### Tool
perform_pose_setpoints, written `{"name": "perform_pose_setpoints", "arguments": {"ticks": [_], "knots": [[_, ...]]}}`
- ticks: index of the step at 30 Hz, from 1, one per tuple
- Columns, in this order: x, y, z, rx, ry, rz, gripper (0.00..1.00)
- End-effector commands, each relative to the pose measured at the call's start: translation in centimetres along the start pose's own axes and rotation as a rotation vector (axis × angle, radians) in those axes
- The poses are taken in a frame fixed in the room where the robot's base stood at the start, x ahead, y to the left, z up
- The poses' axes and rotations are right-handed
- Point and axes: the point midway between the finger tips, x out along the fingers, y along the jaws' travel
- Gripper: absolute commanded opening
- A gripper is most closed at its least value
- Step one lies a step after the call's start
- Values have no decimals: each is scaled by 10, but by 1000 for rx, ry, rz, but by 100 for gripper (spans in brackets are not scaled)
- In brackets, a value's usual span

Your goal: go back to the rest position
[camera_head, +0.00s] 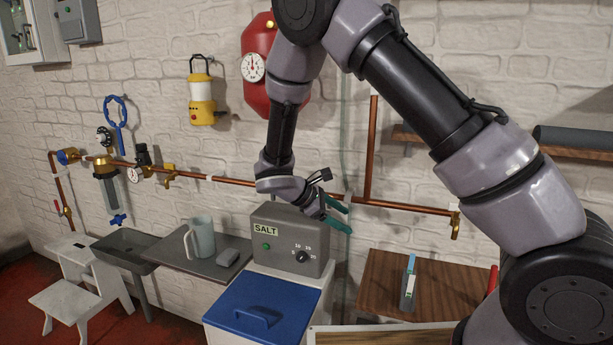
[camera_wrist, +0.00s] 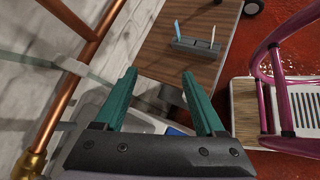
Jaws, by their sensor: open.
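My gripper (camera_head: 349,221) has teal fingers and sits at the end of my raised, bent arm. It is just behind and to the right of the grey box labelled SALT (camera_head: 268,247), close to the brick wall. Whether it touches the box cannot be told. In the wrist view my gripper (camera_wrist: 158,73) has its two teal fingers spread apart, with nothing held between them. The gripper's far side is hidden in the head view.
Copper pipes (camera_head: 420,208) run along the wall beside my gripper. A blue-lidded bin (camera_head: 262,305) stands below the SALT box. A wooden table (camera_head: 440,290) with a small holder (camera_head: 408,288) is to the right. A pitcher (camera_head: 203,238) stands on the left.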

Motion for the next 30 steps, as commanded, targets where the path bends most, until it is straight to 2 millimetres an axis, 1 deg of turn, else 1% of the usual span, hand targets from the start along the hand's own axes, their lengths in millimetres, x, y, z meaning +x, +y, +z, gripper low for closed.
{"name": "perform_pose_setpoints", "arguments": {"ticks": [1, 3, 5, 6, 8, 9, 15, 20, 24, 27, 30], "knots": [[-3, 5, 24, 91, 46, -66, 72], [-7, 7, 51, 206, 101, -149, 72], [-11, 8, 74, 304, 147, -218, 72], [-14, 8, 89, 372, 178, -262, 72], [-19, 8, 112, 471, 224, -326, 72], [-22, 7, 127, 538, 255, -365, 72], [-42, -1, 199, 874, 405, -545, 72], [-61, -13, 252, 1141, 526, -659, 72], [-78, -28, 294, 1372, 634, -737, 72], [-91, -40, 320, 1533, 711, -779, 72], [-102, -52, 340, 1673, 782, -807, 72]]}}
